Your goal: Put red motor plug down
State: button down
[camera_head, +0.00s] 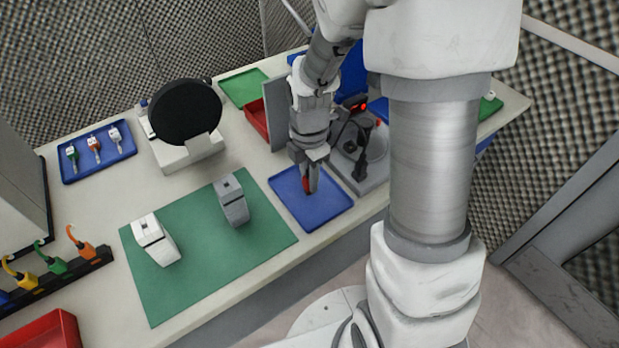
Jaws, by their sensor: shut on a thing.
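My gripper (309,183) points down over the blue tray (326,207) near the table's front edge. It is shut on the red motor plug (306,186), which shows as a small red patch between and beside the fingers. The plug is at or just above the tray's surface; I cannot tell whether it touches. Most of the plug is hidden by the fingers. The rest of this blue tray looks empty.
A green mat (195,272) with a white device (155,240) and a grey device (231,200) lies left of the tray. A grey machine (372,170) with a dark clamp stands close on the right. A grey upright panel (277,112) and red bin (255,118) are behind.

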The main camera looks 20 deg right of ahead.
jog(key=shift+f, duration=0.2)
jog(key=shift+f, duration=0.15)
jog(key=c, duration=0.7)
grip_release()
jog(key=shift+r, duration=0.2)
